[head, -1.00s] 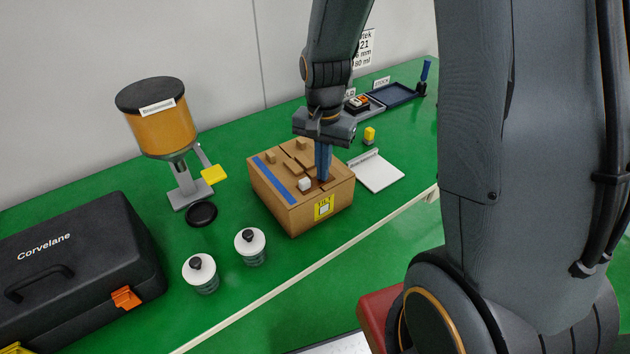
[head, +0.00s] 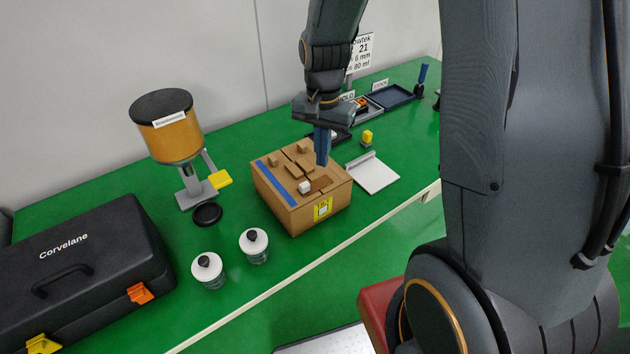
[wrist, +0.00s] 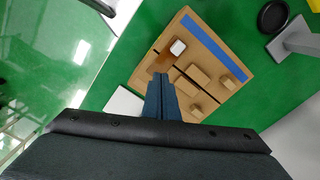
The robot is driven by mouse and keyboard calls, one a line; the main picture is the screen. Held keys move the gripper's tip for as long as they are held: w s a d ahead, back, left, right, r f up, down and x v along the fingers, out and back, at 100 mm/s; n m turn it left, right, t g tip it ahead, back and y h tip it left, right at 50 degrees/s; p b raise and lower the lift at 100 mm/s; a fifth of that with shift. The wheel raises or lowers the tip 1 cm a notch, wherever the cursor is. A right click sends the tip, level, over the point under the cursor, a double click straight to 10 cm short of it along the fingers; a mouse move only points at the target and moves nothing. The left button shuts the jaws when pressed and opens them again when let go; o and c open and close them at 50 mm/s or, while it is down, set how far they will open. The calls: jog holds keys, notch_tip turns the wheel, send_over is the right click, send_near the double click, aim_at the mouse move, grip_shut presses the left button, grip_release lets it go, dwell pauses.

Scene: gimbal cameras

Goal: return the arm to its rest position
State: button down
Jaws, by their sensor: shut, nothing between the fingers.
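My arm reaches over the green bench in the head view. My gripper (head: 322,160) points down above the back right part of a brown box (head: 290,218) with wooden blocks, a blue strip and a yellow label. Its blue fingers are together with nothing between them. In the wrist view the shut fingers (wrist: 160,82) stand over the same box (wrist: 226,62), apart from the small white piece (wrist: 178,47) on it. Whether the fingertips touch the box is hard to tell, but they look clear of its top.
A black case (head: 80,260), two white-lidded jars (head: 254,245) and an orange-filled dispenser (head: 170,130) stand to the left. A white pad (head: 373,174), a small yellow item (head: 366,138) and dark trays (head: 392,97) lie to the right and behind. The bench's front edge is clear.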

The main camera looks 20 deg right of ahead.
jog(key=shift+r+p, duration=0.55)
jog(key=shift+r, duration=0.35)
jog(key=s+f+n+t+b, duration=0.1)
jog(key=s+f+n+b, duration=0.2)
jog(key=s+n+b, duration=0.5)
jog(key=shift+s+f+b, duration=0.35)
jog(key=shift+s+b, duration=0.15)
jog(key=shift+s, duration=0.2)
dwell(0.7)
